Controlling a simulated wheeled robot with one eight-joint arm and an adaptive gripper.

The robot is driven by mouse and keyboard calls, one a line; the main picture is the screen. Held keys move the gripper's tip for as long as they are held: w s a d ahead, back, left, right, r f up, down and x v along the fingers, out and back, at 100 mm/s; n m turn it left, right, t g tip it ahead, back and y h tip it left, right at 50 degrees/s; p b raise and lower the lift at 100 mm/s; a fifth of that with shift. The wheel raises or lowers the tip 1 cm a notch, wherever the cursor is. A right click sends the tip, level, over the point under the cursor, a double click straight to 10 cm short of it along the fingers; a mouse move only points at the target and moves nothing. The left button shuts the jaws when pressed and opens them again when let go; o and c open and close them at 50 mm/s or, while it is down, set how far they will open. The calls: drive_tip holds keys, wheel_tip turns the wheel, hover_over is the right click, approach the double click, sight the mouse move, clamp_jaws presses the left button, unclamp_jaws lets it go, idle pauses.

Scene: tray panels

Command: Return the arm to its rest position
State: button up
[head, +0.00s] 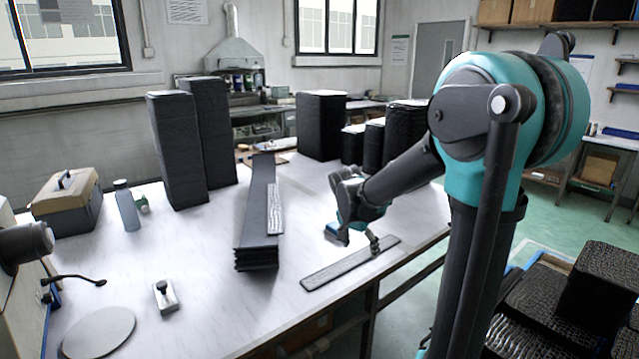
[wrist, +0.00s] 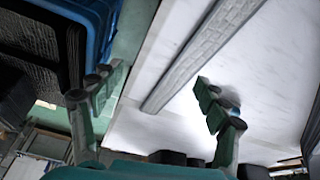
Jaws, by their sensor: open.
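My gripper (head: 357,240) is low over the white worktable (head: 205,260), close to a flat grey textured panel (head: 350,264) near the front edge. In the wrist view my gripper (wrist: 158,96) has its two green fingers spread wide with nothing held between them. The panel also shows there as a long grey strip (wrist: 195,55) on the table, beyond the fingers. It looks apart from them, but the exact gap is hard to tell. In the head view my arm reaches in from the right, bent low.
A stack of dark panels (head: 257,220) carries a smaller grey strip (head: 275,208). Tall black stacks (head: 180,150) stand behind. A toolbox (head: 68,203), bottle (head: 127,206) and round disc (head: 99,332) are at left. Black textured blocks (head: 603,285) lie at lower right, off the table.

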drive_tip(key=s+d+f+n+y, duration=0.1)
drive_tip(key=s+f+n, duration=0.3)
drive_tip(key=s, duration=0.6)
drive_tip(key=s+d+f+n+t+y, duration=0.1)
drive_tip(key=s+d+f+n, duration=0.2)
drive_tip(key=s, duration=0.7)
drive_tip(key=shift+s+d+f+n+y, duration=0.3)
drive_tip(key=shift+s+d+f+n, duration=0.1)
drive_tip(key=shift+f+n, duration=0.15)
drive_tip(key=shift+w, duration=0.1)
